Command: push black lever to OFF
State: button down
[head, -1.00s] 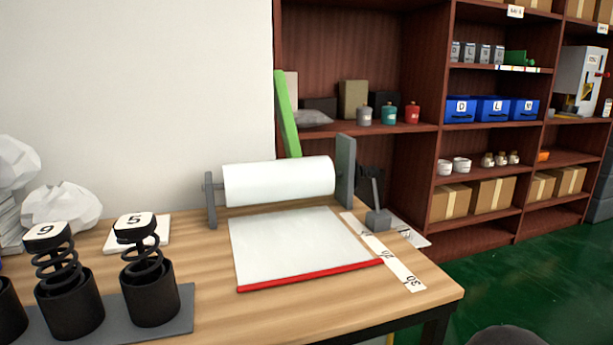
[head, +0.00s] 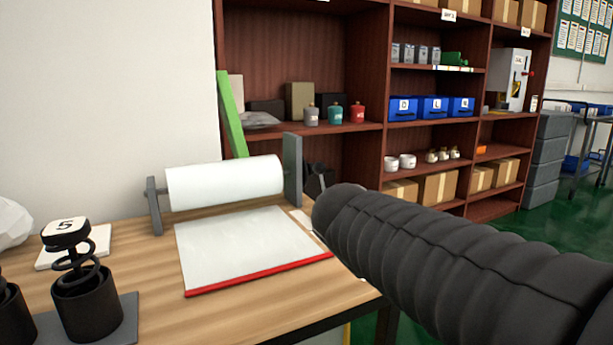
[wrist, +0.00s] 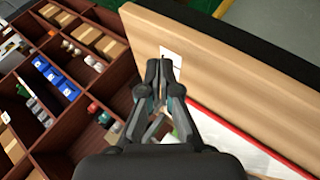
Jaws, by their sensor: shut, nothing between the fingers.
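My gripper (wrist: 159,68) is shut and empty in the wrist view. Its fingertips are over the table's end, in front of a white marked strip (wrist: 171,58). In the head view my dark arm crosses the lower right and the gripper itself is hidden. I cannot tell whether the fingers touch the lever.
The wooden table (head: 130,265) carries a paper roll (head: 225,182), a white sheet with a red edge (head: 245,245), and a spring holder marked 5 (head: 85,300). Brown shelves (head: 355,165) stand behind, with blue bins (head: 433,107) and a white machine (head: 512,80). Green floor lies right.

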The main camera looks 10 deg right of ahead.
jog(key=w+a+r+n+t+h+b, duration=0.1)
jog(key=w+a+r+n, duration=0.1)
jog(key=w, duration=0.5)
jog(key=w+a+r+n+t+h+b, duration=0.1)
jog(key=w+r+n+t+h, duration=0.1)
jog(key=w, duration=0.4)
jog(key=n+t+h, duration=0.1)
jog(key=n+t, duration=0.3)
send_near(323, 185)
jog(key=w+a+r, duration=0.3)
jog(key=a, duration=0.1)
jog(key=shift+w+r+b, duration=0.1)
jog(key=shift+r+b, duration=0.2)
jog(key=shift+b, duration=0.15)
jog(key=shift+d, duration=0.15)
jog(key=p+x, duration=0.1)
jog(key=x, duration=0.9)
